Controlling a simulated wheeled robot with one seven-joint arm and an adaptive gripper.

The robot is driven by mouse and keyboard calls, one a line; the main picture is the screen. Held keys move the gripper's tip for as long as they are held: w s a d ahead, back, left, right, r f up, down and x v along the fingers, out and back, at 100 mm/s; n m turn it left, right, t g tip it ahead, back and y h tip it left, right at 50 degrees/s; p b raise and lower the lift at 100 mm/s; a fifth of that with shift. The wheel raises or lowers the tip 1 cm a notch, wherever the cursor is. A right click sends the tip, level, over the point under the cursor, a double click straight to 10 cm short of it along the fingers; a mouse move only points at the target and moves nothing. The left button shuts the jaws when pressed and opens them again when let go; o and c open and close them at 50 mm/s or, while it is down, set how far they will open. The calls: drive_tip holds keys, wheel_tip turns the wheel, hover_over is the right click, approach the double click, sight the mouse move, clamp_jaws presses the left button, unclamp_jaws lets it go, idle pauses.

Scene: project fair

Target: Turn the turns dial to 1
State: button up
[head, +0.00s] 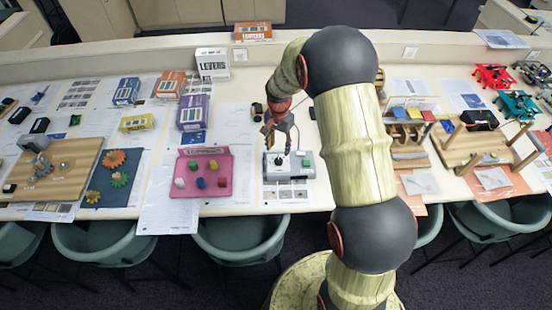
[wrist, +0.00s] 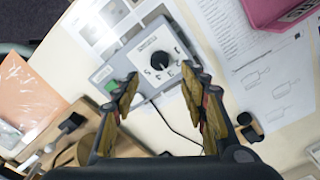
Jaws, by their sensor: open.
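The turns dial is a black round knob (wrist: 160,62) on a white plate on top of a grey box (wrist: 143,58). My gripper (wrist: 165,105) is open and empty. Its fingers are above the box's near side, apart from the knob.
A pink board (head: 203,189) with coloured knobs lies left of the box. A wooden rack (head: 403,145) stands to the right, partly behind my arm. A black cable (wrist: 175,120) runs from the box. Small black pieces (wrist: 250,126) lie close by.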

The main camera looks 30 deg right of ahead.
sight(279, 160)
wheel_tip(279, 160, down, 8)
drive_tip(key=shift+r, duration=0.2)
drive_tip(key=c, duration=0.3)
drive_tip(key=c, duration=0.8)
clamp_jaws()
